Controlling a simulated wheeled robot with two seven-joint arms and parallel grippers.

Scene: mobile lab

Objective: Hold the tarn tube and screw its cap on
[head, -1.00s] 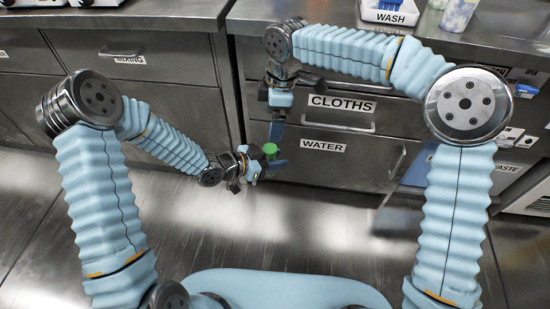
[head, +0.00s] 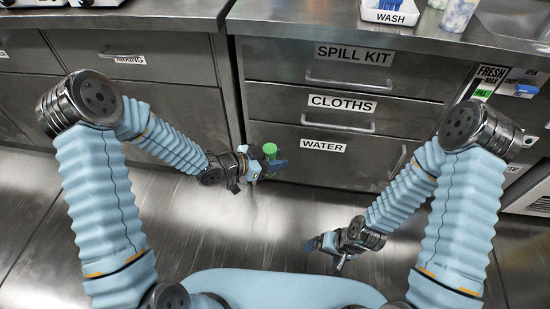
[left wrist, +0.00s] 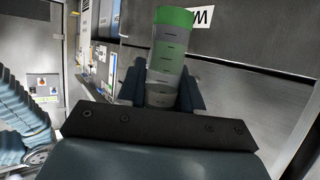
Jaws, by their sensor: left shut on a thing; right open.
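The tarn tube (left wrist: 165,65) stands between the fingers of my left gripper (left wrist: 160,88) in the left wrist view. It is a clear tube with dark marks and a green cap (left wrist: 174,17) at its top end. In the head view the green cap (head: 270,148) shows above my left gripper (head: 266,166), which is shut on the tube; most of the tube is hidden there. How tightly the cap sits cannot be told. My right gripper (head: 318,245) is open and empty, low at the right, well apart from the tube.
Steel drawers labelled SPILL KIT (head: 352,54), CLOTHS (head: 341,104) and WATER (head: 323,146) stand behind my grippers. A white WASH tray (head: 392,14) is on the counter above. The space between my two grippers is clear.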

